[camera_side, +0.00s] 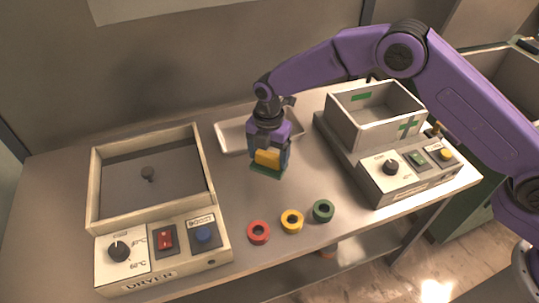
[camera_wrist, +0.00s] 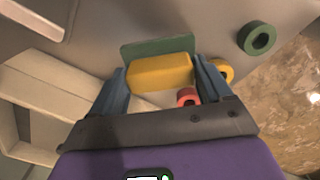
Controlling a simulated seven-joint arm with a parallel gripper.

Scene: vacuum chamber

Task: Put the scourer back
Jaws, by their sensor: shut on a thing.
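The scourer is a yellow block with a green pad on one face. My gripper (camera_side: 270,156) is shut on the scourer (camera_side: 267,158), with the green pad lowest, over the middle of the table. In the wrist view the scourer (camera_wrist: 160,72) sits between the two blue fingers of my gripper (camera_wrist: 163,85), its green pad on the far side. A shallow white tray (camera_side: 229,138) lies behind my gripper, partly hidden by it. Its corner shows at the top left of the wrist view (camera_wrist: 38,20).
An open-topped dryer (camera_side: 205,165) stands at the left, with a knob and buttons. A second machine with an open box (camera_side: 370,135) stands at the right. Red (camera_side: 258,232), yellow (camera_side: 292,221) and green (camera_side: 323,210) rings lie along the table's (camera_side: 275,195) front.

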